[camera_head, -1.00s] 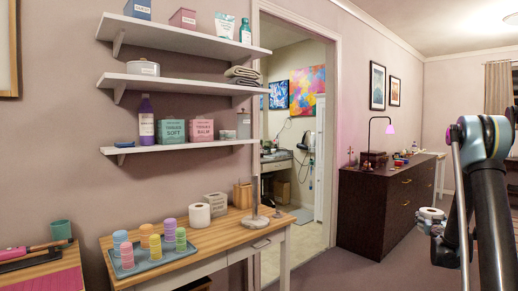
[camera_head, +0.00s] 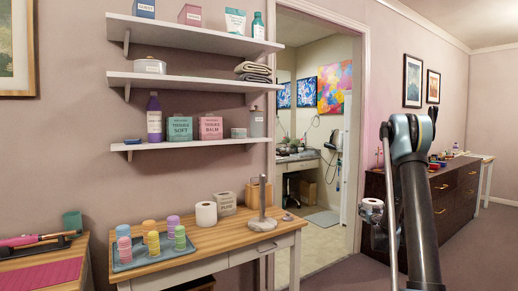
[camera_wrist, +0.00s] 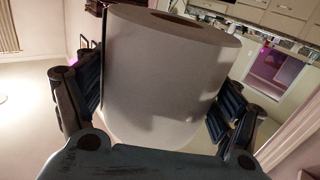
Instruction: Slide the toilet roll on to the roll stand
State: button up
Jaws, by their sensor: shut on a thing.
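My gripper (camera_wrist: 155,105) is shut on a white toilet roll (camera_wrist: 160,75), with its dark fingers on either side of the roll. The roll's end with the core hole faces the top of the wrist view. In the head view the held roll (camera_head: 372,209) is small and partly hidden by my arm, in front of the dark dresser. The roll stand (camera_head: 262,192) is an upright grey post on a round pale base at the right end of the wooden table. It is bare and stands apart from my gripper, to its left in the picture.
The wooden table (camera_head: 210,242) also holds another white roll (camera_head: 206,214), a labelled box (camera_head: 226,203), a wooden holder (camera_head: 252,194) and a blue tray (camera_head: 128,262) of coloured cups. Shelves (camera_head: 190,84) hang above. A doorway opens behind; the floor right of the table looks clear.

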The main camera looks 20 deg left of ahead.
jog(key=s+a+r+n+g+y, duration=0.1)
jog(key=a+r+n+y, duration=0.3)
jog(key=a, duration=0.6)
jog(key=s+a+r+g+y, duration=0.1)
jog(key=a+r+y, duration=0.1)
jog(key=a+r, duration=0.7)
jog(key=s+a+r+n+g+y, duration=0.1)
jog(key=a+r+n+y, duration=0.15)
jog(key=a, duration=0.95)
jog(key=s+a+r+n+g+y, duration=0.2)
jog(key=s+a+r+g+y, duration=0.1)
jog(key=s+a+r, duration=0.5)
jog(key=s+a+r+n+g+y, duration=0.3)
jog(key=s+a+r, duration=0.6)
jog(key=a, duration=0.4)
jog(key=shift+s+a+r+n+y, duration=0.3)
jog(key=shift+s+n+y, duration=0.1)
jog(key=shift+y, duration=0.25)
jog(key=shift+d, duration=0.1)
jog(key=shift+f, duration=2.95)
jog(key=shift+f, duration=3)
